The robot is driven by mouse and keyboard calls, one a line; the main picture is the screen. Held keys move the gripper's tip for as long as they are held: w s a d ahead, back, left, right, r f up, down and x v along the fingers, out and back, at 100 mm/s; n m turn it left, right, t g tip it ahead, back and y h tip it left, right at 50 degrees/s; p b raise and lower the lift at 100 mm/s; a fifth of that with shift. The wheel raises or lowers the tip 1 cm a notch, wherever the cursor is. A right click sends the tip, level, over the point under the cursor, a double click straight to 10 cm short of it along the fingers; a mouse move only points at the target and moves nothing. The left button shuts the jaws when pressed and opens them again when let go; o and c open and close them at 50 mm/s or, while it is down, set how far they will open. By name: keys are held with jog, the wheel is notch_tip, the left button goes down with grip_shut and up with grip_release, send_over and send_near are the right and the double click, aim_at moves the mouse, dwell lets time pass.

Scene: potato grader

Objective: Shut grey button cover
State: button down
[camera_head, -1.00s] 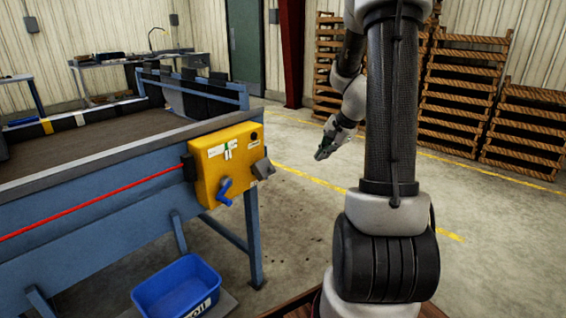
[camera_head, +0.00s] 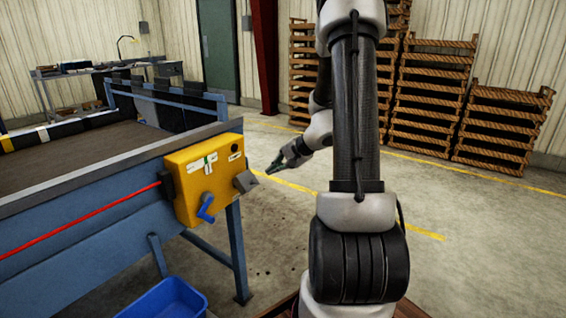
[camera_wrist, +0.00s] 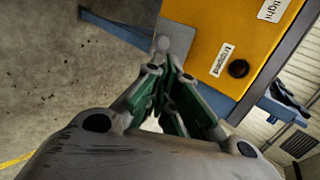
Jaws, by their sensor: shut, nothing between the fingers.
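The grey button cover (camera_head: 245,181) sticks out from the right side of the yellow control box (camera_head: 204,176). It appears to stand open, tilted outward from the box. In the wrist view a grey piece, likely the cover (camera_wrist: 176,40), lies just beyond the fingertips beside the yellow box face (camera_wrist: 235,45). My gripper (camera_head: 272,169) is shut and empty, a short way right of the cover in the head view. Its green-padded fingers (camera_wrist: 166,80) come together in the wrist view. Whether the fingertips touch the cover cannot be told.
A blue lever (camera_head: 205,208) and white labels are on the box front. A black round knob (camera_wrist: 238,68) shows in the wrist view. A red cord (camera_head: 85,219) runs left along the blue grader frame. A blue bin (camera_head: 168,300) sits below. The floor right of the grader is open.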

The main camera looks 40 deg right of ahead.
aim_at(248, 180)
jog(key=x, duration=0.6)
jog(key=shift+f, duration=0.15)
jog(key=shift+w, duration=0.15)
